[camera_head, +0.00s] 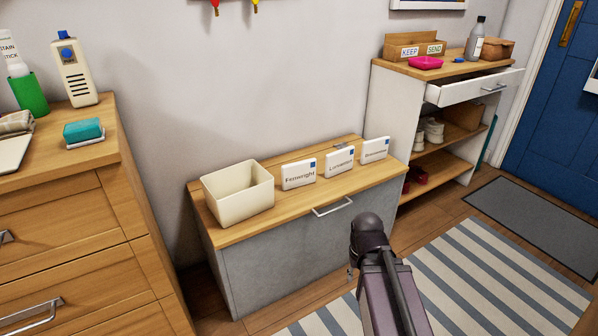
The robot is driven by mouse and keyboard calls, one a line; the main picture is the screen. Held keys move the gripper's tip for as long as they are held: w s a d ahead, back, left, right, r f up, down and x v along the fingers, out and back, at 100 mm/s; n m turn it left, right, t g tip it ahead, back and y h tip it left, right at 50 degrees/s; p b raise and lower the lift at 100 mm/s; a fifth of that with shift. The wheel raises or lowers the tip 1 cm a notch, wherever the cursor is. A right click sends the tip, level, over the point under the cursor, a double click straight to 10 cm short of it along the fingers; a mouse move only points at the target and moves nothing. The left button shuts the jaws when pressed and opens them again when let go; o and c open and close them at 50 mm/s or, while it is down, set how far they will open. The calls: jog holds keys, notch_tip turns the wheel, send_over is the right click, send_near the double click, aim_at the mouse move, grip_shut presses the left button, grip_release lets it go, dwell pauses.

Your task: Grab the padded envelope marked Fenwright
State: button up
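The padded envelope marked Fenwright (299,174) is white with a small blue square at its upper right. It stands upright on the wooden top of the low grey cabinet (264,227), just right of a cream bin. Two similar envelopes stand to its right, a middle one (339,161) and a right one (375,149); their names are too small to read surely. My arm reaches up from the bottom of the view, in front of the cabinet and right of the Fenwright envelope. My gripper's fingers do not show.
The open-topped cream bin (238,191) stands close left of the Fenwright envelope. A wooden dresser (85,215) stands at the left. A white shelf unit with a drawer pulled out (475,88) stands at the right. A striped rug (480,275) covers the floor in front.

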notch_tip(320, 180, up, 9)
jog(key=p, duration=0.8)
jog(key=shift+o, duration=1.2)
jog(key=shift+d, duration=0.1)
